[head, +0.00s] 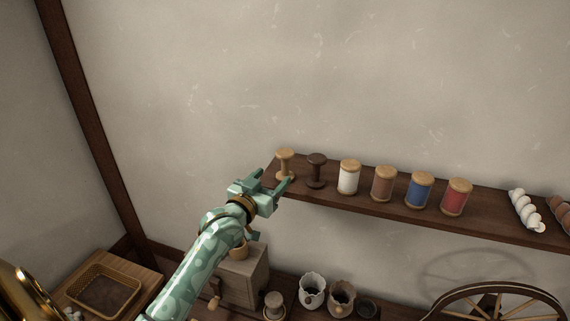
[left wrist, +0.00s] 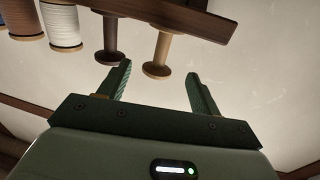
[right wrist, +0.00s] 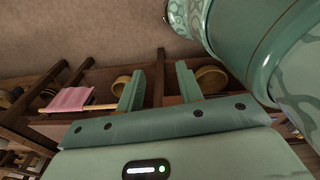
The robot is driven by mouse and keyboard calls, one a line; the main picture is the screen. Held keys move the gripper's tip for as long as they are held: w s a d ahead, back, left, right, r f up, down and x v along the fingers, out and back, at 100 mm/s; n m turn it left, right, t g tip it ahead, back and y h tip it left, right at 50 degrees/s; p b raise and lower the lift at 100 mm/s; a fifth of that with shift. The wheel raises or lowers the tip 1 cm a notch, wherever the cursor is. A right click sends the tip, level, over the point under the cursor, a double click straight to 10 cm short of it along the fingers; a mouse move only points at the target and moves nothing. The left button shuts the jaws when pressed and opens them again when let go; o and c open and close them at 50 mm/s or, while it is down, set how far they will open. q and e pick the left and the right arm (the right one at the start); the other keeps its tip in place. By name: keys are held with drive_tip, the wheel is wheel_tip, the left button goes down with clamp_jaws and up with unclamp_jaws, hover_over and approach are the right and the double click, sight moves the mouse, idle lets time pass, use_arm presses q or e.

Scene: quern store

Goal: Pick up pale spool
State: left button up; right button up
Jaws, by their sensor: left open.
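The pale spool (head: 285,163) is bare light wood and stands upright at the left end of the wall shelf (head: 400,205). In the left wrist view the pale spool (left wrist: 158,55) appears upside down, just beyond the fingertips and between their lines. My left gripper (head: 271,181) is open and empty in front of the shelf's left end, close to the spool; its fingers also show in the left wrist view (left wrist: 162,82). My right gripper (right wrist: 157,80) shows in the right wrist view with its fingers apart and nothing clearly between them.
A dark bare spool (head: 316,170) stands just right of the pale one. Thread spools in white (head: 348,177), brown (head: 383,183), blue (head: 419,190) and red (head: 456,196) follow. Below are a wooden box (head: 243,275), jugs (head: 312,291), a wheel (head: 495,305) and a basket (head: 104,290).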

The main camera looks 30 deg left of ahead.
sight(281, 168)
use_arm(q)
drive_tip(key=w, duration=0.3)
drive_tip(key=shift+a, duration=0.15)
drive_tip(key=shift+w+r, duration=0.1)
drive_tip(key=shift+w, duration=0.35)
drive_tip(key=w, duration=0.3)
drive_tip(key=w+p, duration=0.1)
drive_tip(key=w, duration=0.1)
drive_tip(key=shift+a+f, duration=0.3)
drive_tip(key=shift+f, duration=0.05)
drive_tip(key=shift+s+r, duration=0.1)
drive_tip(key=shift+s, duration=0.1)
drive_tip(key=shift+c, duration=0.3)
drive_tip(key=c, duration=1)
